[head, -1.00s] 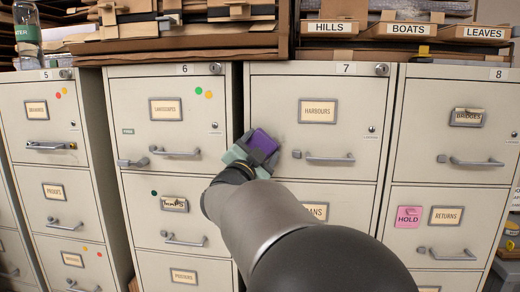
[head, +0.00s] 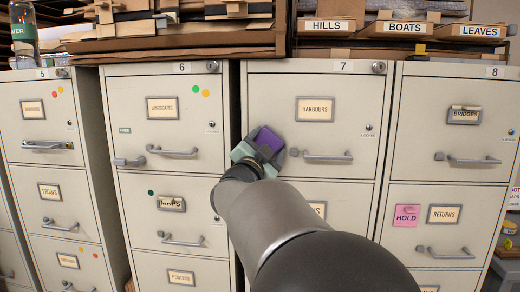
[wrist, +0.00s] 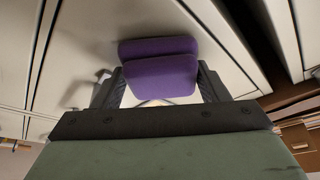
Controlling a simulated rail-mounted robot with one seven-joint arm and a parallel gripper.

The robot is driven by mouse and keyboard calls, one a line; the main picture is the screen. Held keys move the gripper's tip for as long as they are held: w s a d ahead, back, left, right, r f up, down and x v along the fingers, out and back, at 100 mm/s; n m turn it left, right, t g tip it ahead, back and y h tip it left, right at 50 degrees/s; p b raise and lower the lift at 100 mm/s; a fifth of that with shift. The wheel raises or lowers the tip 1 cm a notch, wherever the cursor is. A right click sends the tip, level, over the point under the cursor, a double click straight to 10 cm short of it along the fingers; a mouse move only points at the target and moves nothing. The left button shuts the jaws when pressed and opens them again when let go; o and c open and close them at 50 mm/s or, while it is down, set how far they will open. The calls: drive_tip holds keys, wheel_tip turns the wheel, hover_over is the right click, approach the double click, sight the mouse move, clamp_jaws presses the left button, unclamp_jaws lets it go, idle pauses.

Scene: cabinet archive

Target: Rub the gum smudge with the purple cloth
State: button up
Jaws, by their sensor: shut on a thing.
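My gripper (head: 262,149) is shut on the purple cloth (head: 269,139), at the left part of the HARBOURS drawer front in cabinet 7. In the wrist view the cloth (wrist: 160,70) is a folded purple pad between the two dark fingers, in front of the pale cabinet face. I cannot tell whether the cloth touches the metal. I cannot make out a gum smudge in either view; the gripper and cloth hide part of the drawer front.
The HARBOURS drawer handle (head: 328,157) sticks out just right of my gripper. The LANDSCAPES drawer handle (head: 172,151) is to its left. A dark gap separates cabinets 6 and 7. A pink HOLD note (head: 406,216) is on cabinet 8. Trays and boards lie on top.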

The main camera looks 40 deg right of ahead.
sight(282, 146)
drive_tip(key=shift+s+d+b, duration=1.15)
drive_tip(key=shift+s+d, duration=0.5)
drive_tip(key=shift+d, duration=0.1)
drive_tip(key=shift+r, duration=0.1)
drive_tip(key=shift+w+a, duration=0.25)
drive_tip(key=shift+w, duration=0.1)
drive_tip(key=shift+w+a+p, duration=0.7)
drive_tip(key=shift+w+a, duration=1.5)
drive_tip(key=shift+a, duration=0.05)
drive_tip(key=s+a+b, duration=0.1)
drive_tip(key=s+a, duration=0.3)
drive_tip(key=shift+s+a, duration=0.15)
drive_tip(key=shift+s+a, duration=1.05)
